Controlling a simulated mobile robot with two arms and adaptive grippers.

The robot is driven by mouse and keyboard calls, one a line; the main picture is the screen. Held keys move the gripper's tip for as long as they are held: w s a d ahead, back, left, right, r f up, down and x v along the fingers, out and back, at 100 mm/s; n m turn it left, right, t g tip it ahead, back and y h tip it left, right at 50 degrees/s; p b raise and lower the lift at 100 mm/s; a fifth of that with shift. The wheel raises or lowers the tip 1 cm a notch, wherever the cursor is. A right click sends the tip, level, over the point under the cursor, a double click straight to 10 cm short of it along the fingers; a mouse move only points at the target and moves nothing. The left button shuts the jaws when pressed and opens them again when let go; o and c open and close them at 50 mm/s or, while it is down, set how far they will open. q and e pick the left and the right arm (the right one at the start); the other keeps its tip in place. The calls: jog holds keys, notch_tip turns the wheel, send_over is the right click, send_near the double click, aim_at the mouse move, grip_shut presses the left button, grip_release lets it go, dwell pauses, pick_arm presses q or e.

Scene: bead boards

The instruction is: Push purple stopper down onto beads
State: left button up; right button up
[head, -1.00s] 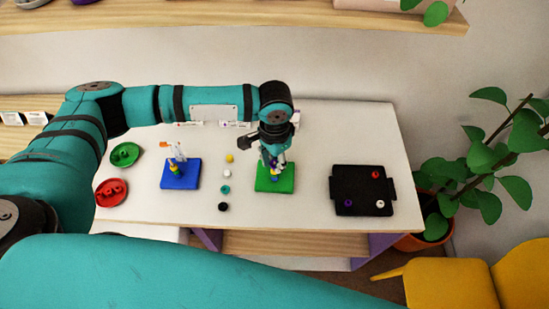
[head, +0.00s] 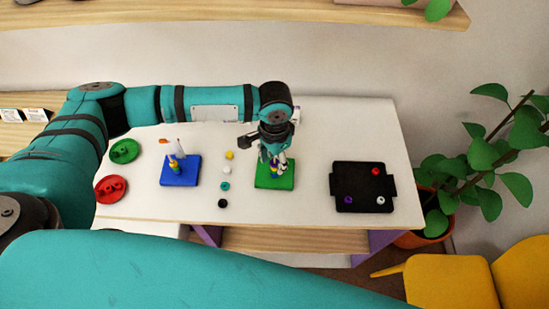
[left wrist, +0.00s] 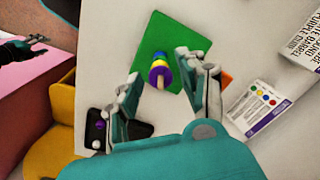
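The green board (head: 290,181) stands mid-table and bears an upright peg with a stack of coloured beads. My left gripper (head: 274,163) points down over this board. In the left wrist view its two fingers (left wrist: 158,68) are apart, one on each side of the stack, not visibly touching it. A dark gripper-like shape, probably my right gripper (left wrist: 25,46), shows at the far left.
A black tray (head: 360,180) with red, white and purple pieces lies to the right. A blue board (head: 180,182) with a beaded peg stands left, past a row of loose beads (head: 224,186). Red (head: 111,189) and green (head: 125,151) dishes lie far left. Cards lie behind.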

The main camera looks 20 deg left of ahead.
pick_arm(q)
jog(key=shift+o, duration=0.3)
jog(key=shift+r, duration=0.1)
notch_tip(320, 180, up, 12)
dwell(0.3)
dwell(0.8)
